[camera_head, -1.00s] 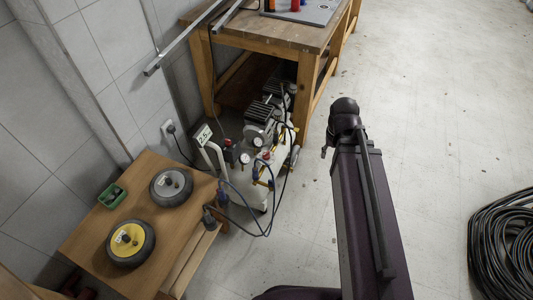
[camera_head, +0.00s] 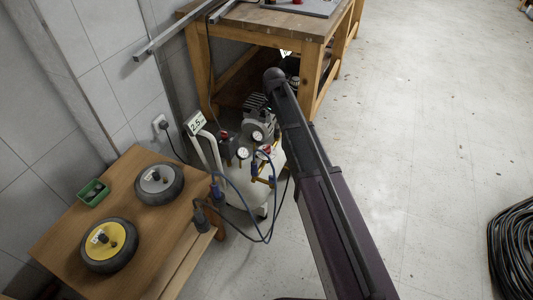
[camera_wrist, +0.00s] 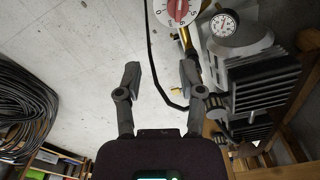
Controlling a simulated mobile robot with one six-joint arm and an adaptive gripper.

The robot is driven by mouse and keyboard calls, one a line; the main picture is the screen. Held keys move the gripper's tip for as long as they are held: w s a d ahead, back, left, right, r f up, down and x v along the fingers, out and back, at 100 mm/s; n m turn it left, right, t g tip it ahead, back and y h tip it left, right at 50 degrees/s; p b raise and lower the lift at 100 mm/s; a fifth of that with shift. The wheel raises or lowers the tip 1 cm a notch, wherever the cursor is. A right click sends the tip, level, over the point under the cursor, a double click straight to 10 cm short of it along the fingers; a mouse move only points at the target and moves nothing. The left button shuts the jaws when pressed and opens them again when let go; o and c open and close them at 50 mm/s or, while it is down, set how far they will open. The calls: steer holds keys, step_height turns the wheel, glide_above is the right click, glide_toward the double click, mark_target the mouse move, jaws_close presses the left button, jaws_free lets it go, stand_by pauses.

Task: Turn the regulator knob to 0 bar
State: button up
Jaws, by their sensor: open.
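The regulator knob (camera_wrist: 178,9) is a red knob on a white dial at the top edge of the wrist view, partly cut off. Digits such as 0, 5 and 6 show on the dial; I cannot read its setting. In the head view a small red knob (camera_head: 265,149) shows on the compressor (camera_head: 240,190). A round gauge (camera_wrist: 223,22) sits right of the dial in the wrist view. My gripper (camera_wrist: 160,72) is open and empty, its fingers apart from the knob and below it in the picture. In the head view the gripper is hidden.
A low wooden table (camera_head: 50,222) with two wheels and a green box stands left of the compressor. A wooden workbench (camera_head: 270,21) stands behind it. Blue and black hoses loop in front of the compressor. A coiled hose (camera_head: 515,250) lies right; floor between is free.

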mark_target(267, 146)
steer(key=w+a, duration=0.1)
steer(key=w+a+f, duration=0.1)
steer(key=shift+a+f+m+b, duration=0.25)
steer(key=shift+a+m+b, duration=0.05)
steer(key=shift+m+b, duration=0.1)
steer(key=shift+f, duration=0.25)
step_height(267, 146, down, 13)
steer(key=b, duration=1.3)
steer(key=shift+f+b, duration=0.2)
steer(key=shift+b, duration=0.2)
jaws_close()
